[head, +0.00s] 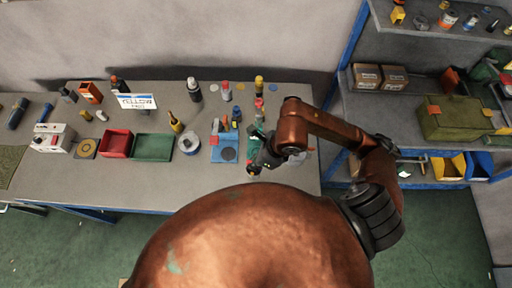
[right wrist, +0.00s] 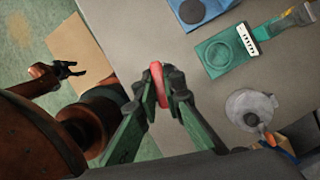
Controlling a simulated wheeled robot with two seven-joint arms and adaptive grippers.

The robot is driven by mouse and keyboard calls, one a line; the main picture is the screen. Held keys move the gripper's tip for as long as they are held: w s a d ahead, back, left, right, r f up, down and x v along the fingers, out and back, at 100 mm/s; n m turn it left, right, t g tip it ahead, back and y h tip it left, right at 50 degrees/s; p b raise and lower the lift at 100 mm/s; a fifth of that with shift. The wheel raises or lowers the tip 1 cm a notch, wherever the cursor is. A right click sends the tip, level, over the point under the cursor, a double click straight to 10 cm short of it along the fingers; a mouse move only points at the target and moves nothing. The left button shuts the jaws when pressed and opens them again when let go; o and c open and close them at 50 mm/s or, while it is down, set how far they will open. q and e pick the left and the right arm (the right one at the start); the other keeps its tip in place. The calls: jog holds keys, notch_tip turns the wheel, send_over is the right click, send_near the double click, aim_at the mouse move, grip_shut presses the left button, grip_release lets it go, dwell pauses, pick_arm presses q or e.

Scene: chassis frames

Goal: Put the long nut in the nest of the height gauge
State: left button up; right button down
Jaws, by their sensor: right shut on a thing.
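My right gripper (right wrist: 160,92) is shut on a red elongated piece, which I take to be the long nut (right wrist: 157,84). It holds the nut at the fingertips, over the grey bench. In the head view my right gripper (head: 257,168) is over the bench's front part, and the nut cannot be made out there. The height gauge (right wrist: 215,64) has a green base, a round nest (right wrist: 219,53) and a white scale with dark marks. The nest looks empty, and the nut is apart from it. My left gripper (right wrist: 70,68) shows at the left of the right wrist view, open and empty.
A blue plate with a dark disc (right wrist: 196,10) lies beside the gauge. A grey round item (right wrist: 250,108) stands on its other side. The red tray (head: 116,143) and green tray (head: 153,148) are further left on the bench (head: 225,190). The bench's front edge is close to my right gripper.

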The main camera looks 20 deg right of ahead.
jog(key=shift+w+r+m, duration=0.2)
jog(key=shift+r+m, duration=0.1)
jog(key=shift+m, duration=0.3)
jog(key=w+d+f+p, duration=0.4)
jog(key=w+d+f, duration=0.3)
jog(key=w+f, duration=0.4)
jog(key=shift+w+f, duration=0.4)
jog(key=shift+f, duration=0.55)
jog(key=shift+d, duration=0.1)
jog(key=c, duration=2.5)
grip_release()
jog(key=shift+f, duration=0.15)
jog(key=o, duration=0.5)
jog(key=shift+c, duration=0.2)
